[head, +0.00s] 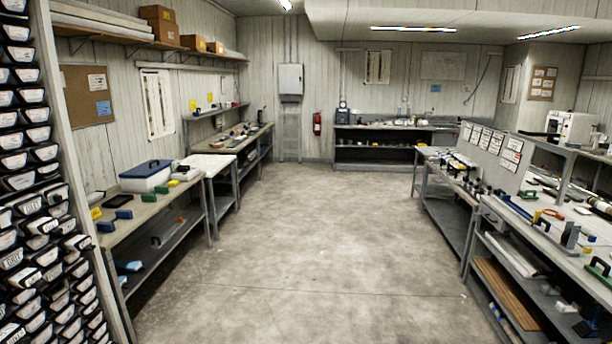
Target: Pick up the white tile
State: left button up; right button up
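I cannot pick out a white tile with certainty. Small pale pieces lie on the right-hand bench, among them a white piece (583,211) on its top and another pale piece (566,307) on its lower shelf. Both are too small to identify. A flat white surface (208,164) lies on the left side, beyond the blue-lidded box. Neither of my grippers shows in the head view.
The concrete floor (300,250) between the benches is clear. The left bench (150,222) holds a blue-lidded white box (146,178). A rack of labelled liners (30,180) stands at the near left. The right bench (510,233) is cluttered. A back bench (375,127) stands by the wall.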

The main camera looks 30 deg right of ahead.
aim_at(580, 210)
jog(key=z, duration=2.7)
jog(key=i, duration=6.15)
jog(key=i+z, duration=0.15)
jog(key=i, duration=0.5)
jog(key=i+j, duration=0.15)
jog(key=i, duration=0.45)
jog(key=i+j+z, duration=0.15)
jog(key=i, duration=0.5)
jog(key=i+j, duration=0.15)
jog(key=i, duration=0.5)
jog(key=l+z, duration=0.05)
